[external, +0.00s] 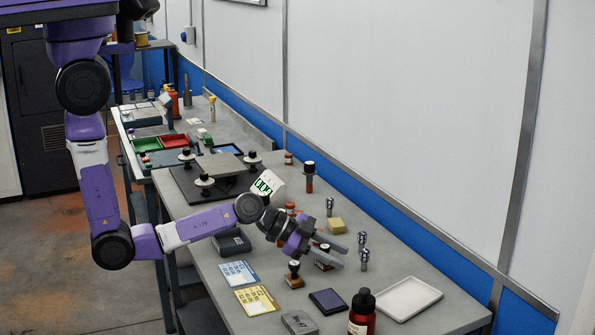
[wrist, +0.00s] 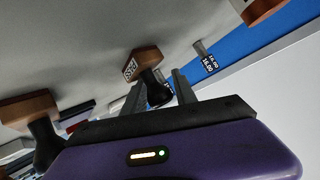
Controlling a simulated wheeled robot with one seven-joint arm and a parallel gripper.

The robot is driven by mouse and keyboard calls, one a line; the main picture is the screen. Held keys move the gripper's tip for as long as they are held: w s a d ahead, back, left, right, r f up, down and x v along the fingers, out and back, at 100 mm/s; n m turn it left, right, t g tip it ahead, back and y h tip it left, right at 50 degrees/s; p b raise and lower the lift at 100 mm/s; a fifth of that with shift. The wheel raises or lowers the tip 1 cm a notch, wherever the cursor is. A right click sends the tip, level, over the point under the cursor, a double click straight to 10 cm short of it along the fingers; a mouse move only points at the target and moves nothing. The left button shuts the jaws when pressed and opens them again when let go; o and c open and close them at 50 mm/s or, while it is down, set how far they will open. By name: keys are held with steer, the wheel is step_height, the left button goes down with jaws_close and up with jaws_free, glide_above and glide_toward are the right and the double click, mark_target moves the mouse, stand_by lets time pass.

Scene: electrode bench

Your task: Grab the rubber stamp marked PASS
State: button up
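A stamp with a wooden base (wrist: 146,58) and a dark handle shows in the wrist view, with a small white label whose lettering is too tilted and small to read surely. Its handle lies between my gripper's fingers (wrist: 158,82), which are apart, with no clear contact visible. In the external view my gripper (external: 336,254) is low over the bench, and a stamp (external: 323,265) there is partly hidden beneath it. Another wooden-based stamp (external: 293,278) stands just left of it. A stamp (wrist: 28,108) with a black handle shows at the left of the wrist view.
A red-brown bottle (external: 362,315), a white tray (external: 408,298) and a dark ink pad (external: 327,301) are at the near end. Yellow (external: 256,301) and blue (external: 238,273) cards lie to the left. Small metal-topped posts (external: 364,260) stand right of the gripper.

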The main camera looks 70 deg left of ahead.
jaws_close()
steer(key=shift+r, duration=0.1)
